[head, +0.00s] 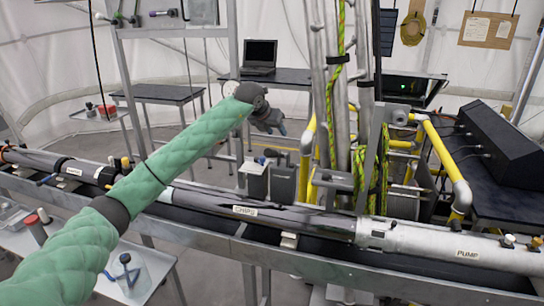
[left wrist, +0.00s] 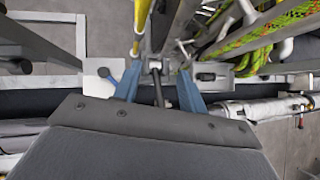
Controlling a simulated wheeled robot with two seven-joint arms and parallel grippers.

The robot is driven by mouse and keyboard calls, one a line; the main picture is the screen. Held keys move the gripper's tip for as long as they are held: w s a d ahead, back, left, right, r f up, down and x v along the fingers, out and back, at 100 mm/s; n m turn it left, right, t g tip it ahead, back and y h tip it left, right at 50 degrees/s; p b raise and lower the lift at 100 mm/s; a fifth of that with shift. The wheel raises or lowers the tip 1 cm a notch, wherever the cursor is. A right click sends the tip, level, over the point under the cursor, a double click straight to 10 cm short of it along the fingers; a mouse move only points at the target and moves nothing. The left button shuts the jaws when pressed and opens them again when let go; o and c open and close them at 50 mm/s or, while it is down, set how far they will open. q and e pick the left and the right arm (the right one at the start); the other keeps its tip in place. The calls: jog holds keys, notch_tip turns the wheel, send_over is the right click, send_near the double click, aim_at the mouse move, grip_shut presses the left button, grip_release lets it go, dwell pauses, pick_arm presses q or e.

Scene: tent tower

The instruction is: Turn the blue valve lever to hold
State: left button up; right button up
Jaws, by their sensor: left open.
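My left gripper (head: 273,126) is at the end of my green-sleeved arm, above and behind the long pipe. In the left wrist view its two blue fingers are spread, with the gap between the tips (left wrist: 159,72) empty of any gripped thing. A dark rod shows between the fingers; I cannot tell whether it touches them. My right gripper is not in view.
A dark pipe (head: 300,218) runs along a grey rail, joining a pale section labelled PUMP (head: 435,243). Upright poles, green-yellow rope (head: 340,90) and yellow pipes (head: 446,165) crowd the right of the gripper. A laptop table (head: 285,77) stands behind.

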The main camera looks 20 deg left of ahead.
aim_at(262, 157)
pick_arm(q)
jog(key=s+a+f+n+g+y, duration=0.2)
jog(key=s+a+f+g+y, duration=0.1)
jog(key=s+a, duration=0.15)
jog(key=p+x, duration=0.1)
jog(key=x, duration=0.1)
jog(key=p+x, duration=0.1)
jog(key=x, duration=0.1)
jog(key=p+x, duration=0.1)
jog(key=shift+w+a+f, duration=0.1)
jog(key=shift+w+f, duration=0.2)
jog(key=shift+w, duration=0.1)
jog(key=shift+p+x, duration=0.35)
jog(key=shift+x, duration=0.7)
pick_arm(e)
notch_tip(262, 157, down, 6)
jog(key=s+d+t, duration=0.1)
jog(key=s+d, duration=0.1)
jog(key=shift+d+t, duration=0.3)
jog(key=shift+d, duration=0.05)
pick_arm(q)
grip_shut()
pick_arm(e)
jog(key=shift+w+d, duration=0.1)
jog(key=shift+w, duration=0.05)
